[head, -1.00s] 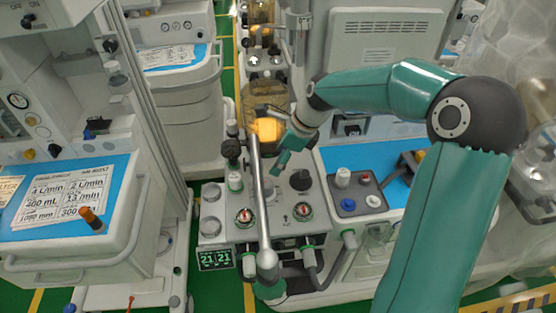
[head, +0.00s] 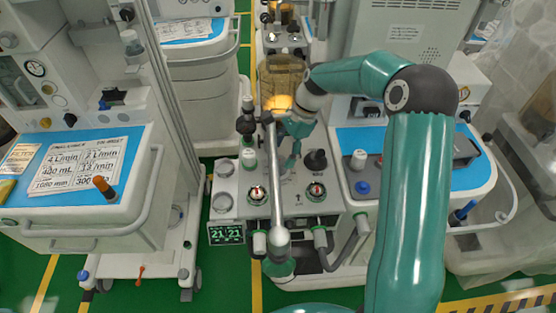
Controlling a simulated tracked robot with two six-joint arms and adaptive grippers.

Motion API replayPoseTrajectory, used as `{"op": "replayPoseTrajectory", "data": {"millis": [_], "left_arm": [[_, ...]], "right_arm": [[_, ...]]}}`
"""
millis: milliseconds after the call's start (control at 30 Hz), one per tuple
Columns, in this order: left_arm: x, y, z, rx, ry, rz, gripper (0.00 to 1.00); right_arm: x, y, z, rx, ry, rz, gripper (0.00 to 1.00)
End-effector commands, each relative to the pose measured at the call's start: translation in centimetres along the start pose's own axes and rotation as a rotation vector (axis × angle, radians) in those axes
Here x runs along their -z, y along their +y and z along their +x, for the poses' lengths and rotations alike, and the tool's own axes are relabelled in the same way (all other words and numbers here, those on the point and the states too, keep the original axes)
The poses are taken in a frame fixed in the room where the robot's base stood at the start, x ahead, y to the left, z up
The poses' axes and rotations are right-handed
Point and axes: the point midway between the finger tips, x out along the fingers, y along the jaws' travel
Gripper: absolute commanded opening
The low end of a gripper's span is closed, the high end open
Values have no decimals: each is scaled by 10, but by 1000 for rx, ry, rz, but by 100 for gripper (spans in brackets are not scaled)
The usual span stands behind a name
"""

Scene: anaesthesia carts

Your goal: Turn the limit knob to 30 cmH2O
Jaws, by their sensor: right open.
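A black knob (head: 316,160) stands on the grey panel (head: 287,205) of the middle cart; I cannot read a scale or setting on it, so I cannot confirm it is the limit knob. A white knob (head: 249,158) stands on the panel's left side. My right gripper (head: 291,162) hangs over the panel between these two knobs, just left of the black knob. It is open, with its fingers pointing down, and appears apart from the black knob. A slanting metal tube partly hides the panel's middle. My left gripper is not in view.
A left cart (head: 85,175) and a blue-topped surface (head: 385,150) flank the panel.

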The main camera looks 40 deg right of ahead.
Motion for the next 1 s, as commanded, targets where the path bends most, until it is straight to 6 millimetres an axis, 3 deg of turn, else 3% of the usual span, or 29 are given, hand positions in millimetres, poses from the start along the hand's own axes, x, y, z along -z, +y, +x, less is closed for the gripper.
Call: {"op": "replayPoseTrajectory", "data": {"millis": [233,600,933,1000], "left_arm": [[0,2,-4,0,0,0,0],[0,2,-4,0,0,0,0],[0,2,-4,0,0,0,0],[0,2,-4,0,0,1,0]], "right_arm": [[-1,0,31,-2,-1,0,72],[-1,0,36,1,0,0,70],[-1,-1,36,3,1,0,15],[-4,0,37,5,1,-1,12]]}}
